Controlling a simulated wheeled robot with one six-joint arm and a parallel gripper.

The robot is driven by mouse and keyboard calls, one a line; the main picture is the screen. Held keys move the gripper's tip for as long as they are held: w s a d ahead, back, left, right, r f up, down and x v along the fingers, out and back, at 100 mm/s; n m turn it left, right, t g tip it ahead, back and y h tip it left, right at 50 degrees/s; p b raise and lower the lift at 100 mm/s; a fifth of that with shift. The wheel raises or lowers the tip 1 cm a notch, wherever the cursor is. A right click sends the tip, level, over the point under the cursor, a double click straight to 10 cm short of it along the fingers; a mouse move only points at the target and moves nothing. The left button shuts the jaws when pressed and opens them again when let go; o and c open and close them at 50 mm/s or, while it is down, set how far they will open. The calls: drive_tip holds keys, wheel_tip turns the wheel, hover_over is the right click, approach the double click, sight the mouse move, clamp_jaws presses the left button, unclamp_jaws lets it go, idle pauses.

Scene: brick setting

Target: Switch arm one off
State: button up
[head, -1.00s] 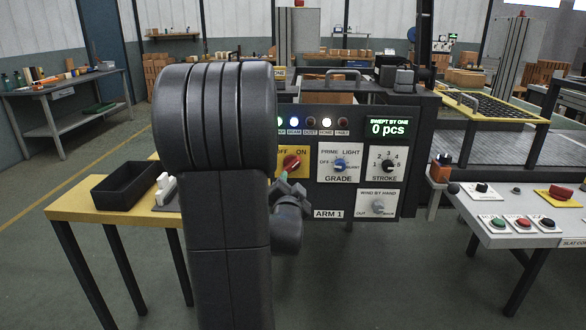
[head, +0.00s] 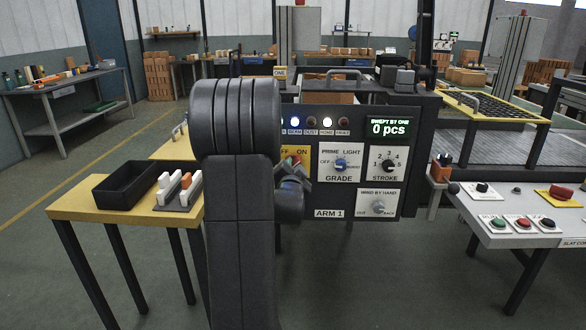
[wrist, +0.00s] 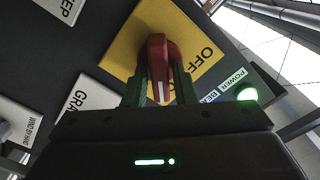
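The red rotary switch (head: 294,159) sits on a yellow OFF/ON plate (head: 284,152) on the ARM 1 panel. In the wrist view the red knob (wrist: 160,62) has its white-tipped end toward the picture's bottom, away from the OFF lettering (wrist: 206,58). The ON lettering is hidden there. My gripper (wrist: 160,90) has one finger on each side of the knob's handle, with narrow gaps, and looks open. In the head view my gripper (head: 293,180) is at the switch, partly behind my arm. The green POWER lamp (wrist: 246,94) is lit.
The GRADE knob (head: 340,164), STROKE knob (head: 388,166) and hand-wind knob (head: 378,207) are to the right. A black tray (head: 125,186) and a rack of white and orange pieces (head: 178,193) stand on the yellow table at left.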

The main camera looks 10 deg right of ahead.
clamp_jaws()
drive_tip(key=shift+n+b, duration=0.3)
drive_tip(key=shift+b, duration=0.05)
drive_tip(key=n+b, duration=0.1)
drive_tip(key=n, duration=0.4)
drive_tip(key=n+b, duration=0.2)
drive_tip(key=n, duration=0.4)
drive_tip(key=n+b, duration=0.2)
drive_tip(key=n, duration=0.4)
drive_tip(key=shift+w+a, duration=0.1)
drive_tip(key=shift+a, duration=0.25)
drive_tip(key=shift+n, duration=0.3)
